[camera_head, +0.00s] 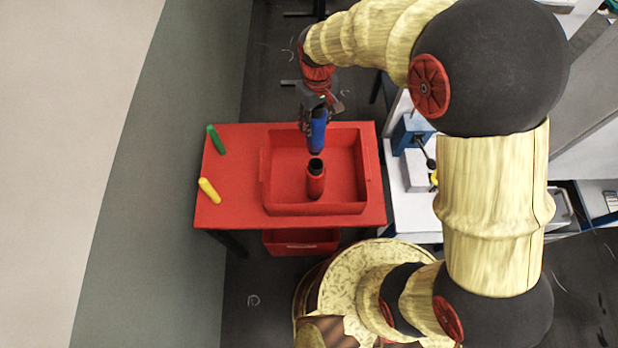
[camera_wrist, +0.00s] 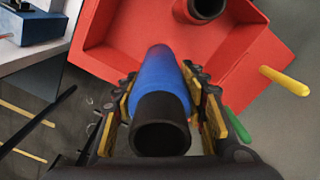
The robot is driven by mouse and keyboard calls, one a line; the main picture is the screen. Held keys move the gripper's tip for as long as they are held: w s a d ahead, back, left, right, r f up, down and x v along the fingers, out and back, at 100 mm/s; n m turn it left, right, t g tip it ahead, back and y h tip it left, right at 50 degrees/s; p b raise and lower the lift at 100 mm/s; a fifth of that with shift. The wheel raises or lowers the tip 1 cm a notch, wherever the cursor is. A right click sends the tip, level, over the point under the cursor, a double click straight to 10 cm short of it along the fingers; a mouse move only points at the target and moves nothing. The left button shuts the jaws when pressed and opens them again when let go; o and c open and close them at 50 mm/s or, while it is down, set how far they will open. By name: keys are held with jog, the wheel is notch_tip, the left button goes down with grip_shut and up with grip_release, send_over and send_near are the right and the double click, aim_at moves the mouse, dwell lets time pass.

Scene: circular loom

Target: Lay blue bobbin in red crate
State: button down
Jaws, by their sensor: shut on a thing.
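The blue bobbin (camera_head: 317,130) has a dark end and is held in my gripper (camera_head: 315,112), near the far wall of the red crate. It also shows in the wrist view (camera_wrist: 165,84), with the fingers of my gripper (camera_wrist: 165,110) shut on its two sides. The red crate (camera_head: 278,207) is an open box on a red table. It also shows in the wrist view (camera_wrist: 115,62). A red bobbin (camera_head: 315,182) with a dark open end is inside the crate. Whether the blue bobbin touches the crate cannot be told.
A green bobbin (camera_head: 216,140) and a yellow bobbin (camera_head: 209,190) lie on the red table (camera_head: 235,205), left of the crate. A white bench with a blue device (camera_head: 408,132) stands to the right. Another red box (camera_head: 300,243) is below the table's front edge.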

aim_at(314, 143)
jog(key=shift+w+a+f+b, duration=0.1)
jog(key=shift+f+b, duration=0.25)
jog(key=shift+f, duration=0.2)
jog(key=shift+w+a+f+b, duration=0.1)
jog(key=shift+f+b, duration=0.2)
jog(key=shift+f, duration=0.2)
notch_tip(314, 143, down, 10)
jog(key=shift+r+b, duration=0.15)
jog(key=shift+b, duration=0.8)
jog(key=c, duration=1.1)
grip_release()
jog(key=shift+o, duration=0.2)
notch_tip(314, 143, up, 12)
jog(key=shift+r+p, duration=0.1)
jog(key=shift+p, duration=1)
